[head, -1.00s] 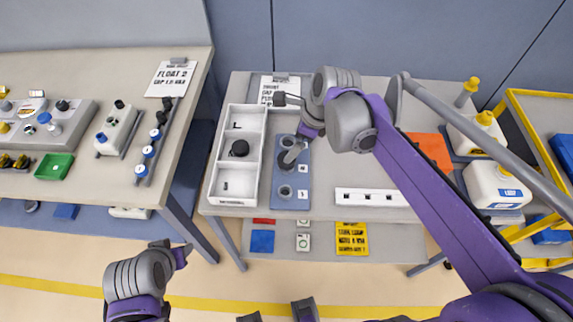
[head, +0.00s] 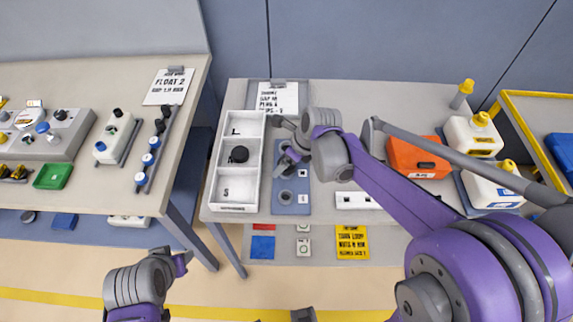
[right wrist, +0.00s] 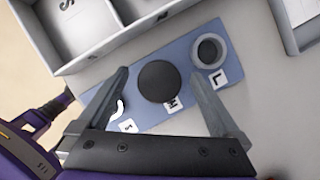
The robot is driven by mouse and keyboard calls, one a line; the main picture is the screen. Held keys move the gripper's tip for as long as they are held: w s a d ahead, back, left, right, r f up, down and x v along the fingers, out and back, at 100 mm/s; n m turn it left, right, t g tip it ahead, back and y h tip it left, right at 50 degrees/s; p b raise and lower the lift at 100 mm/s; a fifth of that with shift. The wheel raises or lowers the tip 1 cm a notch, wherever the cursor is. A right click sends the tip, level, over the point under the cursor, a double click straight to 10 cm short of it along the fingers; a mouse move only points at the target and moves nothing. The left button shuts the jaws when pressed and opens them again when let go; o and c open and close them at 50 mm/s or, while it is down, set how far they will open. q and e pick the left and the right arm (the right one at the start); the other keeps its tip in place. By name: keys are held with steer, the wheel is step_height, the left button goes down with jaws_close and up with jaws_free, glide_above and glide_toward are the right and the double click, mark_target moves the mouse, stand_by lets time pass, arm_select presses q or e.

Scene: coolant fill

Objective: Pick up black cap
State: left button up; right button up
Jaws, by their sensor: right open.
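A round black cap (right wrist: 159,81) sits on the blue board (right wrist: 180,50) by the M label in the right wrist view. My right gripper (right wrist: 160,76) is open, with one finger on each side of this cap and gaps visible at both sides. In the head view the right gripper (head: 287,160) is over the blue board (head: 291,208) and hides the cap there. Another round black piece (head: 239,154) lies in the middle compartment of the white tray (head: 213,185). My left gripper (head: 181,261) is at the lower left, away from the table; its jaws are unclear.
A grey ring (right wrist: 209,50) stands on the board by the L label, close to one right finger. The tray wall (right wrist: 95,45) is near the other. A white strip (head: 357,200), an orange bin (head: 418,158) and white jugs (head: 492,188) are to the right.

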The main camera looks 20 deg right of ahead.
steer(key=shift+w+a+f, duration=0.15)
steer(key=shift+w+f, duration=0.05)
steer(key=shift+f, duration=0.4)
